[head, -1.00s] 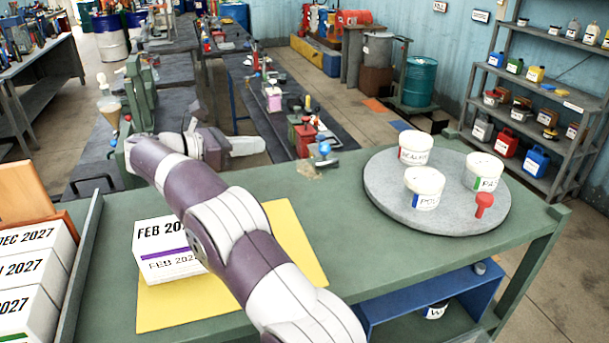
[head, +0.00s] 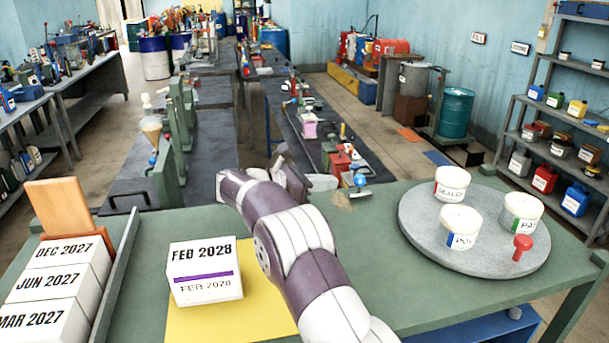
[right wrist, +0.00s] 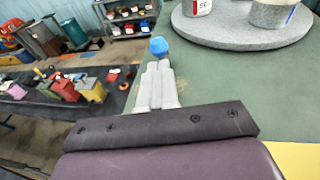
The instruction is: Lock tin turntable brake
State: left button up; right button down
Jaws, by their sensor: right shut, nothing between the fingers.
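The round grey turntable (head: 420,240) lies on the green bench at the right, with three white tins on it. A red peg-like knob (head: 522,246) stands at its front right rim. A blue ball knob (head: 360,181) on a small grey base sits at the bench's far edge, left of the turntable. Which knob is the brake I cannot tell. My right gripper (head: 334,182) is shut and empty, just left of the blue knob. In the right wrist view the blue knob (right wrist: 158,46) shows just beyond the shut fingertips (right wrist: 158,64). My left gripper is not in view.
A white date block (head: 205,272) sits on a yellow mat (head: 190,325). White dated boxes (head: 62,280) stand behind a grey divider at the left. The bench between mat and turntable is clear beyond my right arm. A dark lower table lies past the far edge.

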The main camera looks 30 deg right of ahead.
aim_at(358, 180)
jog(key=p+x, duration=0.2)
jog(key=x, duration=0.2)
jog(key=shift+w, duration=0.1)
jog(key=shift+d+f, duration=0.15)
jog(key=shift+d, duration=0.3)
jog(key=shift+f, duration=0.15)
jog(key=d+b, duration=0.1)
jog(key=b, duration=0.1)
jog(key=s+d+b, duration=0.1)
jog(key=d+b, duration=0.1)
jog(key=shift+s+d, duration=0.1)
jog(key=shift+s, duration=0.05)
